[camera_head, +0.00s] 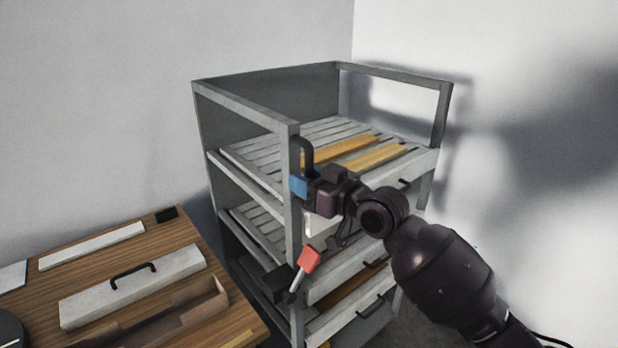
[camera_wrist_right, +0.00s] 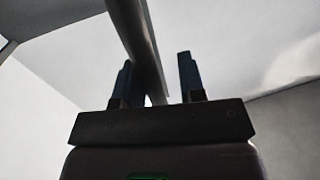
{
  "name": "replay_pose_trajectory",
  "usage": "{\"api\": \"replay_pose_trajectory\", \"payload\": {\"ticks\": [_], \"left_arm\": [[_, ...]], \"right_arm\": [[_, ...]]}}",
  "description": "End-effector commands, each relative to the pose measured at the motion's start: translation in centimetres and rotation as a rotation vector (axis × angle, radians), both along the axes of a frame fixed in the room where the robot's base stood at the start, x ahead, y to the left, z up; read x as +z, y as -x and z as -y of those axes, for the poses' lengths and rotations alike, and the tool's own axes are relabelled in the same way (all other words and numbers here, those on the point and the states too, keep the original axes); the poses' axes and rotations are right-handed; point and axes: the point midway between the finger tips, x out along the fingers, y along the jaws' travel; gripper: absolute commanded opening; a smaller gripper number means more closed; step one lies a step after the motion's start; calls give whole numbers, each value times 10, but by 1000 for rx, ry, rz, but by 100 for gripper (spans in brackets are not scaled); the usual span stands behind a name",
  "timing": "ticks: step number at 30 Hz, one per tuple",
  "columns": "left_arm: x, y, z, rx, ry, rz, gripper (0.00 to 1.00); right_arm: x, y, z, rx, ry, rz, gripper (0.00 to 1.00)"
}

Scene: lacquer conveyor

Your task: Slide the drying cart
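The grey drying cart (camera_head: 293,225) stands against the walls, with several slatted shelves. A black upright handle (camera_head: 305,150) is on its front post. My right gripper (camera_head: 299,186) is at the front post, just below the visible top of the handle, with a blue finger showing. In the right wrist view, the right gripper (camera_wrist_right: 158,82) is open, its two fingers apart. A grey bar (camera_wrist_right: 140,40) runs between them, nearer the left finger, with a gap to the right one. I cannot tell whether it touches. My left gripper is not in view.
Orange-brown boards (camera_head: 342,152) lie on the cart's top shelf. A red block on a pale bar (camera_head: 308,259) sits low on the front post, beside a black box (camera_head: 276,281). A wooden table (camera_head: 190,238) with a pale handled lid (camera_head: 135,287) stands close at left.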

Motion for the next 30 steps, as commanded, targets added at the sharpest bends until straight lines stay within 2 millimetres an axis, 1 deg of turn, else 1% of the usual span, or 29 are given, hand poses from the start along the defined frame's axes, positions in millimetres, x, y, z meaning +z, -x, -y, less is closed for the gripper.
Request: {"api": "replay_pose_trajectory", "payload": {"ticks": [10, 14, 17, 24, 30], "left_arm": [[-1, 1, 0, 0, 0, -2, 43], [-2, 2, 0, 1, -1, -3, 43], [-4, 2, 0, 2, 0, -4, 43], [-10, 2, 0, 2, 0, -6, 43], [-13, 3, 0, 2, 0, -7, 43]], "right_arm": [[1, -1, 3, -5, 0, 3, 43], [1, 6, 12, -6, 1, 4, 43], [0, 16, 22, -6, 1, 3, 43], [-1, 46, 55, -5, 1, 1, 43], [0, 64, 73, -4, 0, 1, 43]]}}
